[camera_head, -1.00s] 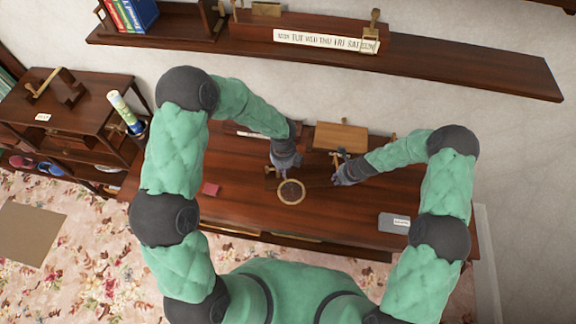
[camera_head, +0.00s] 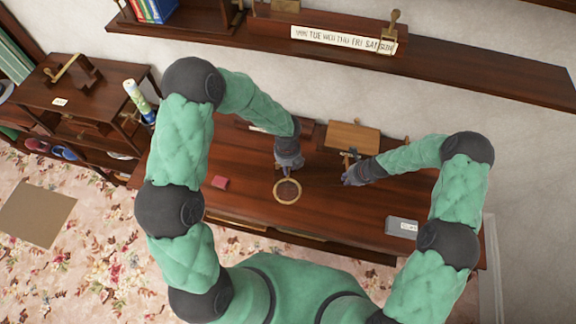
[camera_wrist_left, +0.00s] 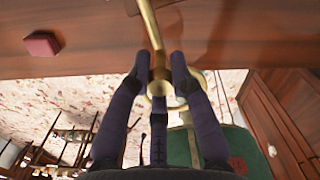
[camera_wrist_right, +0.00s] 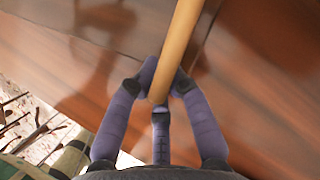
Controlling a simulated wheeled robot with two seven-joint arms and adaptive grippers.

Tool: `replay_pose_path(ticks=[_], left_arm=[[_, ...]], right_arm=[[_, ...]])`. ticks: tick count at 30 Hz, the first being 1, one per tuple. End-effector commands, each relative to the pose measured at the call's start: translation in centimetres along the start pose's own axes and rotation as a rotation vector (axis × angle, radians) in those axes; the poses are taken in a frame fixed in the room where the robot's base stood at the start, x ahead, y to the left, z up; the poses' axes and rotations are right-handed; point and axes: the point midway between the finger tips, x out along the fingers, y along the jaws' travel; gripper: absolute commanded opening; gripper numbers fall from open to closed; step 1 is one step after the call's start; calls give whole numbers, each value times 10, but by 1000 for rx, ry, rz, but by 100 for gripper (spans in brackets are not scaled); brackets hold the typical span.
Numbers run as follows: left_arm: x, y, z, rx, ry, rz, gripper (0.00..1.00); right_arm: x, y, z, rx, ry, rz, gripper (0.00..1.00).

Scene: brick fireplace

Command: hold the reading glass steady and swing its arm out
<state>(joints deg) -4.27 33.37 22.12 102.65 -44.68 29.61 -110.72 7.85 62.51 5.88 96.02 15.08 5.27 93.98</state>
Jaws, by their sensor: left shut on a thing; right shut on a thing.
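The reading glass, a round lens (camera_head: 287,191) in a pale brass ring, shows above the dark wooden desk (camera_head: 250,209) in the head view. My left gripper (camera_head: 286,172) is just behind the ring. In the left wrist view its fingers (camera_wrist_left: 164,68) are shut on a brass part of the reading glass, with a brass bar (camera_wrist_left: 149,25) running up from them. My right gripper (camera_head: 348,180) is further right. In the right wrist view its fingers (camera_wrist_right: 160,75) are shut on a straight tan-gold rod (camera_wrist_right: 182,35). My grippers hide most of the joints in the head view.
A small red block (camera_head: 220,182) lies left of the lens. A grey box with a white label (camera_head: 401,227) lies at the desk's right. A wooden box (camera_head: 352,137) stands behind my right gripper. A wall shelf (camera_head: 470,70) runs above.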

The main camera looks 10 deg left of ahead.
Motion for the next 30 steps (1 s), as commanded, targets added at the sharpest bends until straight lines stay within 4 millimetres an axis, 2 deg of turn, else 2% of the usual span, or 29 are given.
replay_pose_path(ticks=[3,4,6,16,20,30], left_arm=[[-1,1,2,-4,-2,1,0],[-1,1,2,-4,-2,1,30],[-1,1,1,-4,-2,1,46],[-1,0,0,-2,-1,0,46],[-10,0,1,-3,-2,-1,46],[-73,-1,2,-3,-5,-3,46]], right_arm=[[-1,-2,0,0,-1,-5,0],[-1,-2,0,0,-1,-5,0],[-1,-2,0,0,-1,-5,0],[0,-1,0,-1,0,-2,0],[0,0,0,-1,0,-1,0],[0,1,0,-2,0,1,0]])
